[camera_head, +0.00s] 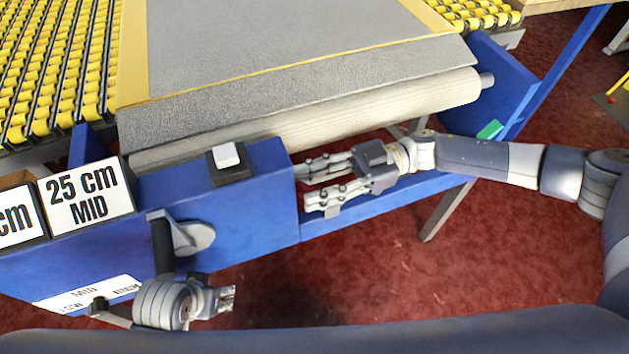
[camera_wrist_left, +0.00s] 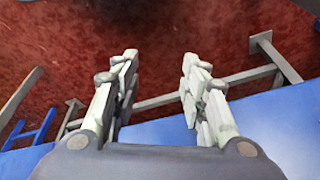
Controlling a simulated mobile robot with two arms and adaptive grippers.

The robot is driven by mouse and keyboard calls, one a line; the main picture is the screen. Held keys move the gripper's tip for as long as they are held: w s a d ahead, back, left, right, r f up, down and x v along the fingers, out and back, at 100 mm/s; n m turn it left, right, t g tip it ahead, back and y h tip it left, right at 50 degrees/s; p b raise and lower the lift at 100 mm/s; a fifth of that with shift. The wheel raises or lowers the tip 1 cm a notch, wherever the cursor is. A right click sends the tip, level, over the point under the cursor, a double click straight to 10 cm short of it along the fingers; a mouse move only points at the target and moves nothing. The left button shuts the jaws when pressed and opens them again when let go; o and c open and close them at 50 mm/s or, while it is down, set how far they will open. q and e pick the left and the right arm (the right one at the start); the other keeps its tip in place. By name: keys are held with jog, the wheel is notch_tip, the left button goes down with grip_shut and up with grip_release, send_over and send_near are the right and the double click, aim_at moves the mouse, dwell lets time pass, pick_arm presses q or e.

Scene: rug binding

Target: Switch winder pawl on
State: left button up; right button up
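A white rocker-like switch (camera_head: 228,155) sits on a black base on top of the blue housing (camera_head: 250,200). No label shows on it, and I cannot tell its setting or whether it is the winder pawl's switch. My right gripper (camera_head: 303,187) is open, its fingers apart and pointing left at the housing's right side, lower than the switch. I see nothing between them. My left gripper (camera_head: 226,299) is low in front of the housing, below the crank. The left wrist view shows its fingers (camera_wrist_left: 160,60) apart and empty over the red floor.
A crank with a black handle (camera_head: 163,246) stands out from the housing's front. Signs, one reading "25 cm MID" (camera_head: 88,196), stand at left. A green piece (camera_head: 490,130) is on the right blue plate.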

grip_shut()
pick_arm(q)
jog(key=shift+s, duration=0.1)
pick_arm(e)
jog(key=shift+d+f, duration=0.1)
jog(key=shift+w+d+b, duration=0.1)
jog(key=shift+b, duration=0.45)
jog(key=shift+d+r+y, duration=0.25)
jog(key=shift+d+y, duration=0.05)
jog(key=shift+y, duration=0.3)
pick_arm(q)
jog(key=v, duration=0.3)
pick_arm(e)
jog(key=shift+w, duration=0.1)
